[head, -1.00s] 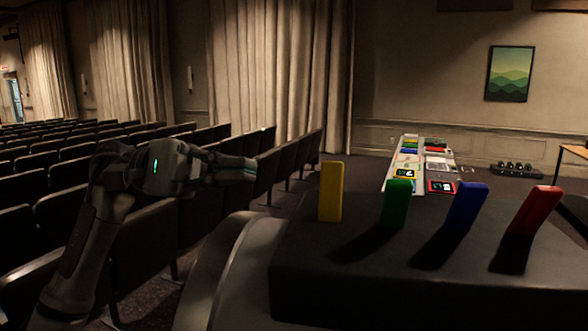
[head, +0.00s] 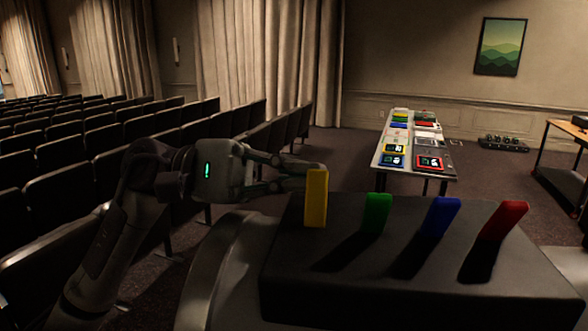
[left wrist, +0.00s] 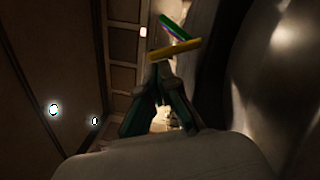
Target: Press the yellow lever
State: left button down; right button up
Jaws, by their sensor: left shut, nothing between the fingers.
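The yellow lever (head: 316,198) stands nearly upright at the left end of a dark box (head: 420,270) in the head view. It also shows in the left wrist view (left wrist: 172,50), just beyond my fingertips. My left gripper (head: 312,171) is shut and empty, with its fingertips at the upper left of the yellow lever. The tips are partly hidden behind the lever, and I cannot tell whether they touch it. In the left wrist view the shut fingers (left wrist: 158,72) point at the lever. My right gripper is not in view.
Green (head: 377,214), blue (head: 440,217) and red (head: 503,220) levers stand to the right on the same box, leaning right. Behind is a table (head: 412,165) with coloured devices. Rows of dark seats (head: 60,165) fill the left.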

pick_arm(q)
jog(key=shift+s+r+m+y+b, duration=0.15)
jog(key=shift+s+m+y+b, duration=0.15)
jog(key=shift+m+b, duration=1)
jog(key=m+b, duration=0.1)
jog(key=b, duration=0.2)
jog(key=s+m+b, duration=0.1)
jog(key=b, duration=0.1)
jog(key=shift+s+a+r+m+y+b, duration=0.15)
jog(key=shift+r+m+y+b, duration=0.25)
jog(key=shift+s+r+m+b, duration=0.1)
jog(key=shift+s+m+b, duration=0.05)
jog(key=shift+m+b, duration=0.2)
jog(key=shift+s+r+m, duration=0.1)
jog(key=shift+r+m, duration=0.1)
jog(key=shift+m, duration=0.15)
jog(key=shift+a, duration=0.1)
